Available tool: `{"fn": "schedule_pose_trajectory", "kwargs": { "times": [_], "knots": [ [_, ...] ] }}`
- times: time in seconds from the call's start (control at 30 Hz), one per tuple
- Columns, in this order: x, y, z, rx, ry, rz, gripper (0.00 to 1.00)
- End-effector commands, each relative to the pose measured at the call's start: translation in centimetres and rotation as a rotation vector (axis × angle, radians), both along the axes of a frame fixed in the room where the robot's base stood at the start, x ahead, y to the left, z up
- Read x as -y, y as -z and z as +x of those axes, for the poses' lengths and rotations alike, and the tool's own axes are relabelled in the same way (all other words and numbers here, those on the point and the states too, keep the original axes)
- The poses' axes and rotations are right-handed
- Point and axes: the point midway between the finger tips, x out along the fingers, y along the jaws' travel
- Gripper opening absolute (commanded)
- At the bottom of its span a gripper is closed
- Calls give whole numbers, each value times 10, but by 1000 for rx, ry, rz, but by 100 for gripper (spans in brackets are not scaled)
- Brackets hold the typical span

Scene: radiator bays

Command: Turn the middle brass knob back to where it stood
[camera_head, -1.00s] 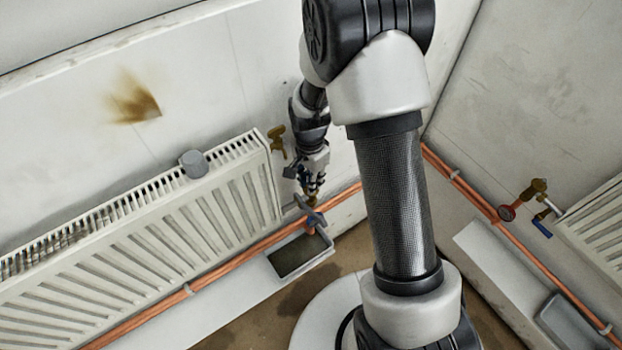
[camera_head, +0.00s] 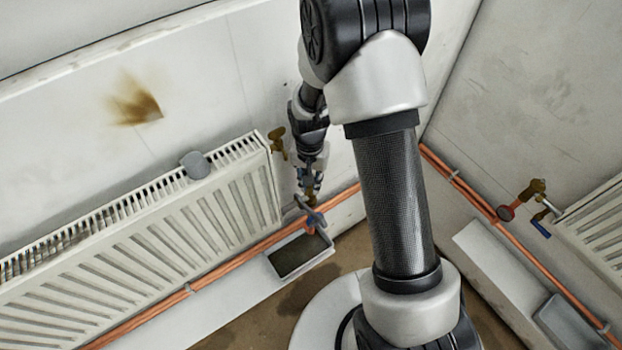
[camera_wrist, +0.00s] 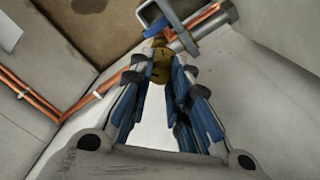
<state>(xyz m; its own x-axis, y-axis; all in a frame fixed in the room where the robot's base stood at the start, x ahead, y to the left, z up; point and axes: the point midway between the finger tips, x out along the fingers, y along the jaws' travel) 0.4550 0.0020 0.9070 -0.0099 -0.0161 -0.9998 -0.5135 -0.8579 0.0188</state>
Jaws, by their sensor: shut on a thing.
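In the head view my gripper (camera_head: 309,188) points down at the knob (camera_head: 311,198) at the right end of the near radiator. The knob is small there and partly hidden by the fingers, so its exact angle is hard to read.
Copper pipes run along the wall. Another brass valve (camera_head: 533,188) is at right.

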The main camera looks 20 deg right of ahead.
Motion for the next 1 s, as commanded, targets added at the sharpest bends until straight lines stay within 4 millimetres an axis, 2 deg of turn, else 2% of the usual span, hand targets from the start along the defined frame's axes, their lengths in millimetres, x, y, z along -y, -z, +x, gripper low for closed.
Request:
{"fn": "schedule_pose_trajectory", "kwargs": {
  "times": [0.6, 1.0],
  "knots": [
    [0, -1, 0, 1, -582, 0, 0],
    [0, -1, 0, 0, -882, 0, 0]
  ]
}}
